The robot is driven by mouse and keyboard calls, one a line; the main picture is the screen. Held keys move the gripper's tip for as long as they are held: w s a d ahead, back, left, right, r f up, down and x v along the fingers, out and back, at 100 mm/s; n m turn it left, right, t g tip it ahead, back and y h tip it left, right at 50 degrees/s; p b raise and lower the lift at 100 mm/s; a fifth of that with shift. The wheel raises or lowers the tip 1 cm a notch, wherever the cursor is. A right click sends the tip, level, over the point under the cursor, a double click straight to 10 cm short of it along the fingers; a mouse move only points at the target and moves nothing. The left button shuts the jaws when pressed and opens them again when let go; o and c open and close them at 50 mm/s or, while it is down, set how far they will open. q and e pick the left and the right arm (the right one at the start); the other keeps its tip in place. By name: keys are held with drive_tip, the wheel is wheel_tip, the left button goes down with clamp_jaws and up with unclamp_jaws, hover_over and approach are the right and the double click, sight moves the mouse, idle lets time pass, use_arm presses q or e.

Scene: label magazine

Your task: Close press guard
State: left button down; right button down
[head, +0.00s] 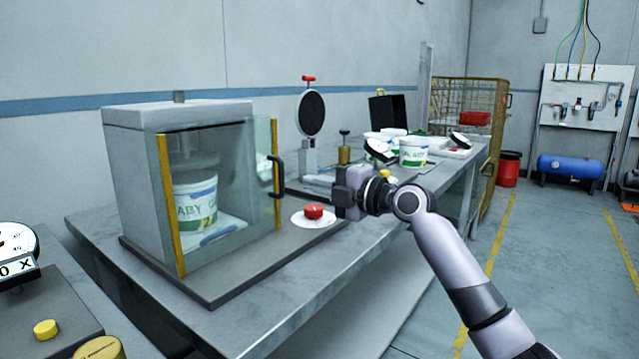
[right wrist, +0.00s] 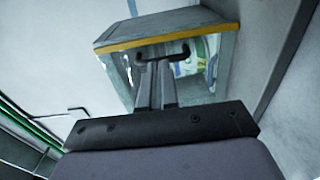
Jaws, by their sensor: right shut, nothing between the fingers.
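The press (head: 178,115) is a grey housing on the bench at left. Its clear guard (head: 235,165) has yellow edge strips and a black handle (head: 277,176) on its right edge. That edge stands out beyond the housing, so the guard looks partly open. A white tub (head: 196,200) with green print shows inside through the panel. My right gripper (head: 342,192) is to the right of the handle, apart from it, shut and empty. In the right wrist view its fingers (right wrist: 157,85) point toward the handle (right wrist: 163,54) and yellow strip. My left gripper is not in view.
A red button (head: 313,212) on a white disc sits between the press and my gripper. Behind it stands a round black-faced device (head: 311,114). Tubs (head: 413,152) crowd the bench's far end. Open floor lies to the right.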

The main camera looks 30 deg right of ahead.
drive_tip(key=d+b+v, duration=0.1)
drive_tip(key=b+v, duration=0.1)
drive_tip(key=v, duration=0.7)
drive_tip(key=shift+d, duration=0.4)
